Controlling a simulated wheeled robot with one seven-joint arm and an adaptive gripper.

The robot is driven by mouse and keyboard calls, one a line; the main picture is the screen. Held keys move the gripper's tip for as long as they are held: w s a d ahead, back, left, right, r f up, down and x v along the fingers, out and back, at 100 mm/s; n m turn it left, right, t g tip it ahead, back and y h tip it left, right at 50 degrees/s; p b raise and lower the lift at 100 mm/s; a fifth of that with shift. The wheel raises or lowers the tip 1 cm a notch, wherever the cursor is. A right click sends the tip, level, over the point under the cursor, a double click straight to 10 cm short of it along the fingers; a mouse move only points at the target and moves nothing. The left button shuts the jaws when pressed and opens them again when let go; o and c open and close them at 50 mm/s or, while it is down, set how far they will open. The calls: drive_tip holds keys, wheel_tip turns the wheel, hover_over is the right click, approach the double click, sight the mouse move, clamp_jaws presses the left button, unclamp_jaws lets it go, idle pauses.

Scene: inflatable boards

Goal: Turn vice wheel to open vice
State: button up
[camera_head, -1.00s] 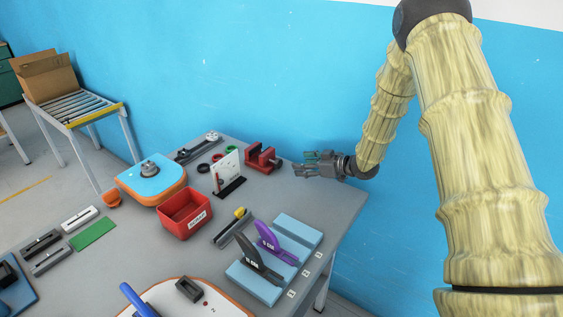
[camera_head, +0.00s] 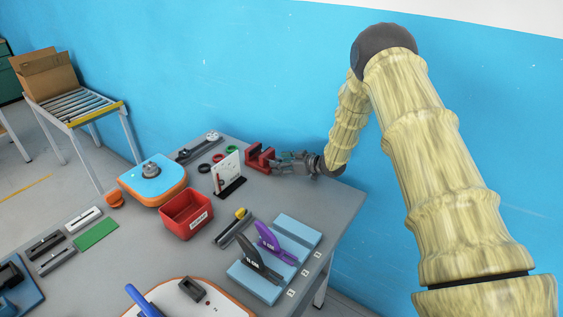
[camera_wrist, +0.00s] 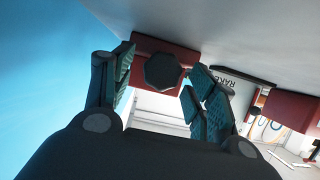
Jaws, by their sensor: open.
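The red vice (camera_head: 258,158) stands at the back of the grey table, near the blue wall. In the wrist view the vice's red body (camera_wrist: 150,48) lies straight ahead, with its dark, many-sided wheel (camera_wrist: 163,70) facing me. My gripper (camera_head: 279,161) is at the vice's right side, close to the wheel. In the wrist view my gripper (camera_wrist: 158,88) is open, one finger on each side of the wheel in the picture. Whether the fingers touch the wheel cannot be told. In the head view the gripper hides the wheel.
A white upright board on a black base (camera_head: 228,172) stands left of the vice. A red bin (camera_head: 186,222), a blue-topped board (camera_head: 152,178) and light blue blocks with purple and black boards (camera_head: 290,236) stand nearer. The blue wall (camera_head: 300,90) is close behind the vice.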

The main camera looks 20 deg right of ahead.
drive_tip(key=shift+w+a+f, duration=0.15)
drive_tip(key=shift+w+a, duration=0.1)
drive_tip(key=shift+w, duration=0.1)
drive_tip(key=c, duration=1)
drive_tip(key=shift+f+b, duration=0.15)
drive_tip(key=shift+b, duration=0.4)
drive_tip(key=shift+c, duration=0.2)
drive_tip(key=shift+n+t+h+b, duration=0.3)
drive_tip(key=shift+n+b, duration=0.3)
drive_tip(key=shift+b, duration=0.2)
drive_tip(key=shift+s+n+t+h+b, duration=0.1)
drive_tip(key=shift+n+t+h+b, duration=0.3)
drive_tip(key=shift+n+b, duration=0.45)
drive_tip(key=shift+r, duration=0.2)
